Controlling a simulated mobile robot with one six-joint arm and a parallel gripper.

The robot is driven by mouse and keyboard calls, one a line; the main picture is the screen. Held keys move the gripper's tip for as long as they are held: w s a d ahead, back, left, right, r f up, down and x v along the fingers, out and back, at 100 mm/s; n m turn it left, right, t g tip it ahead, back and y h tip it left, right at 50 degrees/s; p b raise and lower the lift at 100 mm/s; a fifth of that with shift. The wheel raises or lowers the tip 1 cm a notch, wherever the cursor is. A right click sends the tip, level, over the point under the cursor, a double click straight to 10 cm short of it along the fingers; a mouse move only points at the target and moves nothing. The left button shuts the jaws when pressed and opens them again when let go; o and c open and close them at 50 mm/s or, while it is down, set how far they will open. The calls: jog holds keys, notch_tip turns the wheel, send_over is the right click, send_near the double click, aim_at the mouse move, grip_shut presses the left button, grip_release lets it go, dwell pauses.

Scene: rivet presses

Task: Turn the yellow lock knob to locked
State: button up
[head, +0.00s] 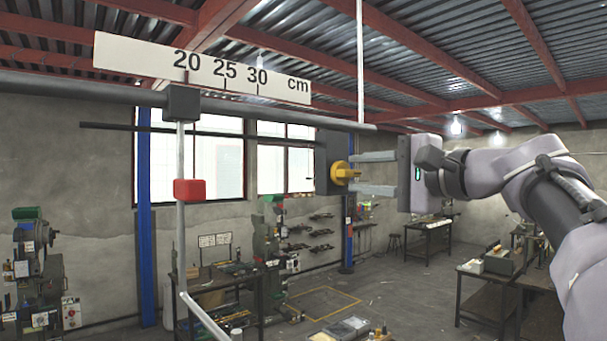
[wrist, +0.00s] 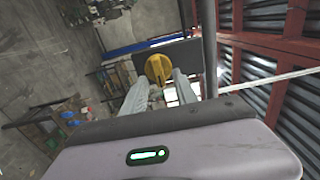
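The yellow lock knob (head: 343,173) is on the right face of a dark block (head: 325,160) in the head view. In the wrist view the yellow lock knob (wrist: 158,68) shows as a round disc with a raised bar, on the dark plate (wrist: 183,60). My gripper (head: 355,173) is open, with its two light fingers level, one above and one below the knob's height. The fingertips reach close to the knob; I cannot tell whether they touch it. In the wrist view my gripper (wrist: 160,82) has its fingers apart on either side of the knob's lower part.
A white scale (head: 200,68) marked 20, 25, 30 cm hangs above a dark horizontal bar (head: 80,88). A black slider (head: 183,103) on it carries a pale rod with a red block (head: 189,189). A thin white rod (head: 360,60) rises behind the block. Workshop benches stand far below.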

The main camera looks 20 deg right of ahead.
jog(key=b+v, duration=0.3)
jog(key=v, duration=1.4)
jog(key=shift+s, duration=0.25)
